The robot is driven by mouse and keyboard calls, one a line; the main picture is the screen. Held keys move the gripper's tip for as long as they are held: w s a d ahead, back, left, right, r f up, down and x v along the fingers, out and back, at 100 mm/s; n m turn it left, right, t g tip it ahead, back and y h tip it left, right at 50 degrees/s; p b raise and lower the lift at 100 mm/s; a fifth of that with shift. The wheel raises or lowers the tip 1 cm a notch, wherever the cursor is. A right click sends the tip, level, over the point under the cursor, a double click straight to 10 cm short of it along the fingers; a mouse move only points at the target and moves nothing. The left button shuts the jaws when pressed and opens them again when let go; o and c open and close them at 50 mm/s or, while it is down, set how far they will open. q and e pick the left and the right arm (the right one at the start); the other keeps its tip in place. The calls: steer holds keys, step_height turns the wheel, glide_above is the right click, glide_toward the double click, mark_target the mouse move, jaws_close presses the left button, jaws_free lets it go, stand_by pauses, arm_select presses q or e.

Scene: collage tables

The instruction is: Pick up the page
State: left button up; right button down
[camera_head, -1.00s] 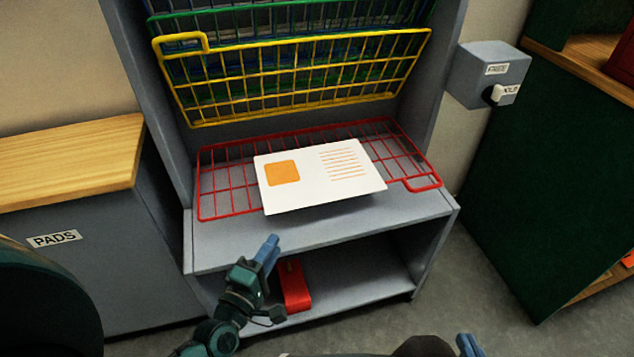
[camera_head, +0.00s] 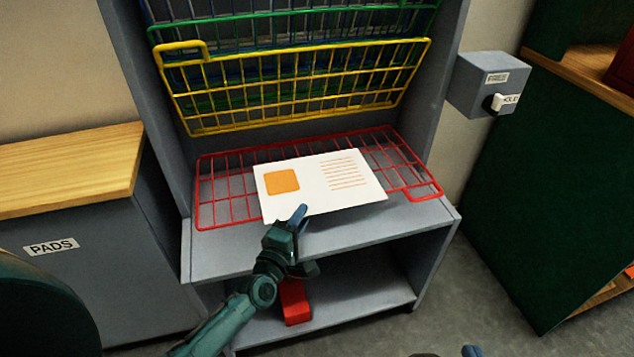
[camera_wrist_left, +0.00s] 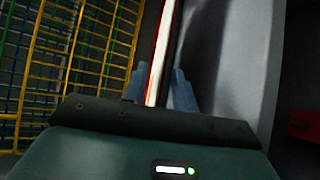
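The page (camera_head: 345,190) is a white sheet with an orange square and orange text lines. It lies on the red wire rack, its front edge overhanging the rack towards me. My left gripper (camera_head: 299,215) is at the page's front edge. In the left wrist view its two blue fingers (camera_wrist_left: 159,92) are apart, with the thin white edge of the page (camera_wrist_left: 163,55) between them; I see a gap, so no firm hold shows. Of my right gripper only a blue fingertip (camera_head: 472,351) shows at the bottom edge of the head view.
The red rack (camera_head: 212,190) sits on a grey shelf unit (camera_head: 400,222). Yellow (camera_head: 300,120), green and blue racks are tilted up above it. A red object (camera_head: 295,302) is on the lower shelf. A grey switch box (camera_head: 480,85) is at right, a wood-topped PADS cabinet (camera_head: 70,165) at left.

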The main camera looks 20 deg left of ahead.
arm_select(q)
jaws_close()
stand_by(0.5)
